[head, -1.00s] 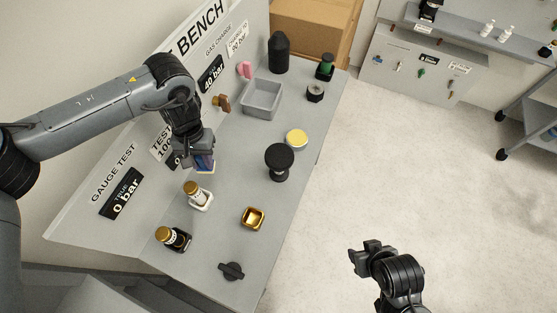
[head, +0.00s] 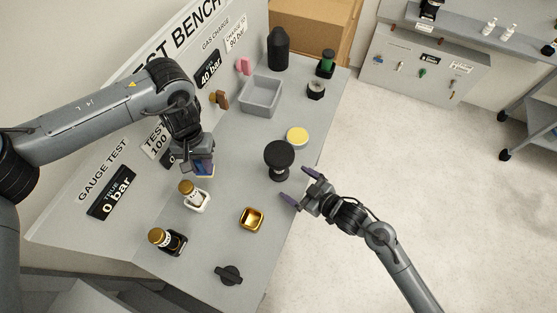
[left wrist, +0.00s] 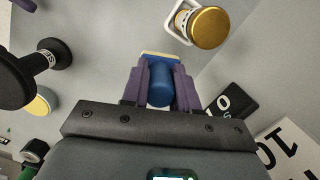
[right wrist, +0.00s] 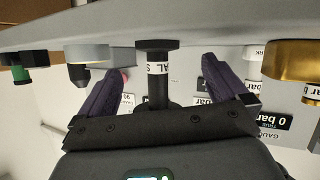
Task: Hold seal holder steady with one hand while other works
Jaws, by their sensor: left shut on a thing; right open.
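The seal holder, a black spool-shaped stand (head: 279,158) with a round top, stands upright on the bench. It also shows in the left wrist view (left wrist: 22,78), and in the right wrist view (right wrist: 157,72) with part of a white label. My right gripper (head: 299,186) is open and empty at the bench's right edge, just to the holder's lower right. In its wrist view the holder appears between the two spread purple fingers, with no contact visible. My left gripper (left wrist: 160,82) is shut on a blue block (left wrist: 160,92) with a pale yellow end, above the bench left of the holder.
A yellow-topped disc (head: 297,136) and a grey tray (head: 260,97) lie beyond the holder. The sloped panel (head: 75,205) bounds the left side.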

